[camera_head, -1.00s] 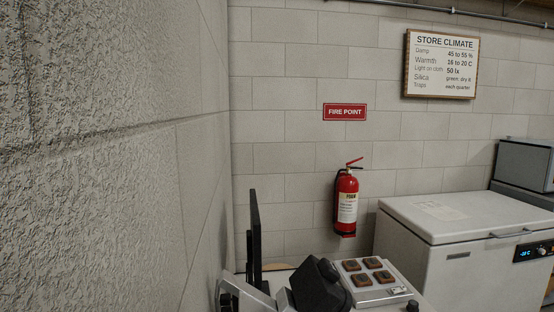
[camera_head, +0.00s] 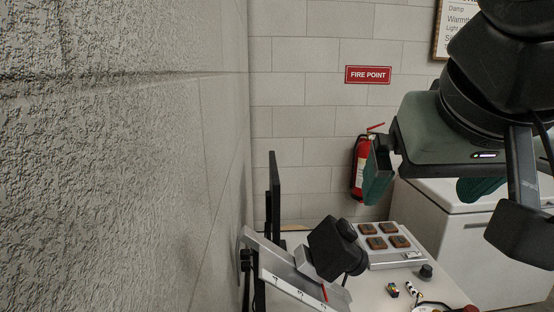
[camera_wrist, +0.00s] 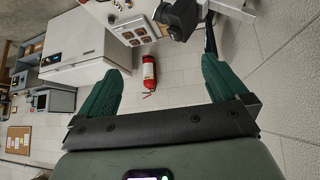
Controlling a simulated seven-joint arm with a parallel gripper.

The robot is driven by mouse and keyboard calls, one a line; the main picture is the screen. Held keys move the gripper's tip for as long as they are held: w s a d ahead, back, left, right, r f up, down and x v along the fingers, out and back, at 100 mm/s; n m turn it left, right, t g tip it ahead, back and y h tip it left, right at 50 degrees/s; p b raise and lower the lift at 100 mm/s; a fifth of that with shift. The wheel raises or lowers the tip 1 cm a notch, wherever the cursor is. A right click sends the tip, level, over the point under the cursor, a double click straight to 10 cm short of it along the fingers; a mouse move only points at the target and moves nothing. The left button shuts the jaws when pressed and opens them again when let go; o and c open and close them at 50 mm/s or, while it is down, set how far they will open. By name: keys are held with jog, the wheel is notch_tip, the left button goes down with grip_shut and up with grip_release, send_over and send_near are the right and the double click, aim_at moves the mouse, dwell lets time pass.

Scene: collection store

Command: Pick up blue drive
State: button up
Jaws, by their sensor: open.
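No blue drive can be made out in either view. My gripper (camera_head: 428,196) is at the upper right of the head view, high above the desk's right side and in front of the chest freezer. Its two green fingers are wide apart with nothing between them. In the wrist view my gripper (camera_wrist: 163,68) is also open and empty, with the floor and wall beyond. The desk top (camera_head: 378,288) is cut off by the bottom edge of the head view, and several small items on it are too small to name surely.
A sloped metal stand (camera_head: 290,277) with a black device (camera_head: 335,248) is near the left wall. A fire extinguisher (camera_head: 361,165) hangs behind; a white freezer (camera_head: 490,250) stands at right.

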jog(key=a+f, duration=0.1)
jog(key=f, duration=0.1)
jog(key=s+a+f+n+g+y, duration=0.1)
jog(key=a+f, duration=0.1)
jog(key=f, duration=0.1)
jog(key=a+f+n, duration=0.1)
jog(key=a+f, duration=0.1)
jog(key=f, duration=0.1)
jog(key=shift+s+a+f+g+y, duration=0.2)
jog(key=shift+s+g+y, duration=0.1)
jog(key=shift+y, duration=0.1)
jog(key=shift+c, duration=0.8)
jog(key=shift+a+f, duration=0.2)
jog(key=shift+f, duration=0.1)
jog(key=shift+c, duration=1.4)
